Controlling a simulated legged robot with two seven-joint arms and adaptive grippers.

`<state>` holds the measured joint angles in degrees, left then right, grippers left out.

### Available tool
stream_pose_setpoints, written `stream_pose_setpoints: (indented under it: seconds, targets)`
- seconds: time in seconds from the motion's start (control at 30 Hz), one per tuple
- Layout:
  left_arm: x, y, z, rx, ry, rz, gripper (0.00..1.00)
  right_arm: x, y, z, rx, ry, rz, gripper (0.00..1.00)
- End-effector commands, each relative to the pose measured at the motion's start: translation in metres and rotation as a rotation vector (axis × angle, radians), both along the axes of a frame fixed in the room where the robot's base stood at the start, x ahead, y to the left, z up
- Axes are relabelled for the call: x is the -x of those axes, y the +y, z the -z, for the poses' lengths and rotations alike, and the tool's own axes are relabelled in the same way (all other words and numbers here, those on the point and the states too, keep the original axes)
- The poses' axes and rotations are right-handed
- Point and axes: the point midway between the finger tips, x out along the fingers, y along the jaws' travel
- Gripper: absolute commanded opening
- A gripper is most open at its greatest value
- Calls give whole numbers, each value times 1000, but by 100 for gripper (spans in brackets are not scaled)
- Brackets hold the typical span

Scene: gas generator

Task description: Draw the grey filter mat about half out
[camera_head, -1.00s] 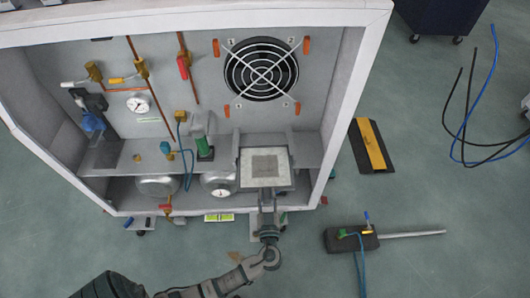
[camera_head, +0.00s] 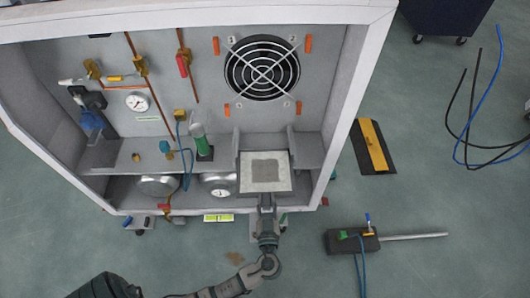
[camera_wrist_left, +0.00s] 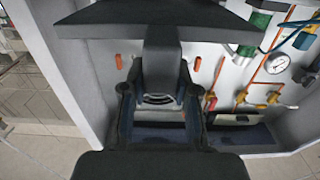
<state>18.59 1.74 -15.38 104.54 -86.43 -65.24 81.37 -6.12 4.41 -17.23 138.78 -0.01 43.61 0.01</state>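The filter mat (camera_head: 278,186) is a flat square with a pale border and a darker grey centre. In the head view it lies between two upright grey brackets below the fan, its front part standing out toward me past the shelf. My left gripper (camera_head: 266,197) is at the middle of its front edge, in line with it, and appears shut on that edge; the fingertips are partly hidden. In the left wrist view, dark gripper parts (camera_wrist_left: 158,100) fill the middle and hide the contact. My right gripper is not in view.
Floor in front is mostly clear.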

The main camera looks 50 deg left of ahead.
Motion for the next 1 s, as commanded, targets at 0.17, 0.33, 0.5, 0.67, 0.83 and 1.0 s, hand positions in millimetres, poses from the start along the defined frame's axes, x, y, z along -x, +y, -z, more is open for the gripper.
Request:
stream_pose_setpoints:
  seconds: [0.17,0.33,0.5,0.67,0.83,1.0]
  targets:
    - [0,0,-1,-1,-1,0,58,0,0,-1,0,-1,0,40]
    - [0,0,0,2,1,0,58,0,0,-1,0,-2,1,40]
    - [6,-7,1,3,3,1,58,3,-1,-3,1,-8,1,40]
    - [26,-30,2,4,5,1,58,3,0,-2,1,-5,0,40]
    - [51,-60,2,3,5,1,58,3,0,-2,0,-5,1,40]
    - [69,-82,2,2,3,1,58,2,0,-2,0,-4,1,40]
